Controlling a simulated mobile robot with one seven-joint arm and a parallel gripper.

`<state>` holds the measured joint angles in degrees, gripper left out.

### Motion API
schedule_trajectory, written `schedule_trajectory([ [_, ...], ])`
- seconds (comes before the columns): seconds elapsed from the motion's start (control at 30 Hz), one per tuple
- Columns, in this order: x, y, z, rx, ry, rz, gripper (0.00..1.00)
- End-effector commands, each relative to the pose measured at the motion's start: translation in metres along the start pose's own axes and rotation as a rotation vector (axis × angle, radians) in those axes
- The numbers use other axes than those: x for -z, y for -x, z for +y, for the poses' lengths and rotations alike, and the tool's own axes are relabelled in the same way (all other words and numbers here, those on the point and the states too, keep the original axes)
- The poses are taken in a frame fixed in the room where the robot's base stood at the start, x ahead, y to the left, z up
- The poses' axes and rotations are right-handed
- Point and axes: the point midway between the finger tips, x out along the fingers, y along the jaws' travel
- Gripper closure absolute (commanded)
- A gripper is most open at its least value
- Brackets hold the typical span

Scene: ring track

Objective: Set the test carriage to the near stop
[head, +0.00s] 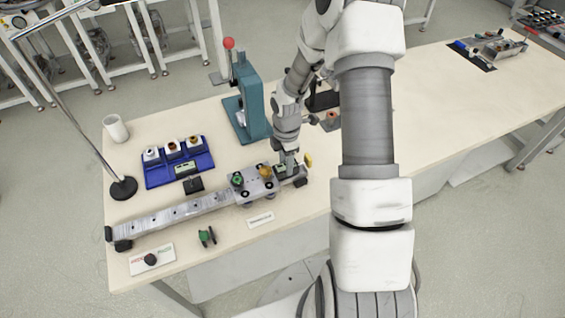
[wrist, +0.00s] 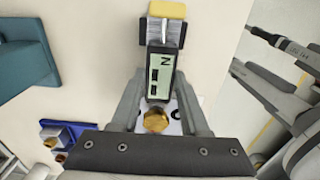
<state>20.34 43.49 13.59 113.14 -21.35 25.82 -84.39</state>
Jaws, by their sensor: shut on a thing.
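The test carriage (head: 252,188) is a grey plate with green and brass knobs, sitting near the right end of a long metal rail (head: 175,213). My gripper (head: 287,165) is low at the carriage's right side. In the wrist view its fingers (wrist: 162,85) close on both sides of a narrow unit with a green display (wrist: 160,74) marked N. I cannot tell whether this unit is joined to the carriage. A brass knob (wrist: 156,121) lies between the fingers nearer the palm, apart from them. The yellow rail-end piece (wrist: 167,11) is beyond. My palm hides most of the carriage there.
A blue tray (head: 178,175) with several blocks and a small display stand (head: 193,184) are behind the rail. A teal press (head: 248,95) stands behind my gripper. A lamp base (head: 123,188) is at left. A green item (head: 207,237) and cards lie in front.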

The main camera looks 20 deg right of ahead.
Motion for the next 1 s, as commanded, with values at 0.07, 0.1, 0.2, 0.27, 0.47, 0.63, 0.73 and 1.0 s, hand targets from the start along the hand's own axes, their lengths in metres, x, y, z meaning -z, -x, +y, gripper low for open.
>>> schedule_trajectory([
  [0.07, -0.009, 0.001, 0.001, -0.003, -0.005, -0.011, 0.53],
  [0.1, -0.008, 0.001, 0.001, -0.003, -0.005, -0.011, 0.46],
  [0.2, -0.007, 0.001, 0.000, -0.002, -0.004, -0.009, 0.28],
  [0.27, -0.006, 0.001, 0.000, -0.002, -0.004, -0.008, 0.25],
  [0.47, -0.004, 0.000, 0.000, -0.001, -0.003, -0.005, 0.25],
  [0.63, -0.003, 0.007, 0.001, -0.003, -0.003, -0.005, 0.25],
  [0.73, -0.004, 0.021, 0.001, -0.005, -0.004, -0.005, 0.25],
  [1.0, -0.004, 0.083, 0.001, -0.007, -0.005, -0.007, 0.25],
])
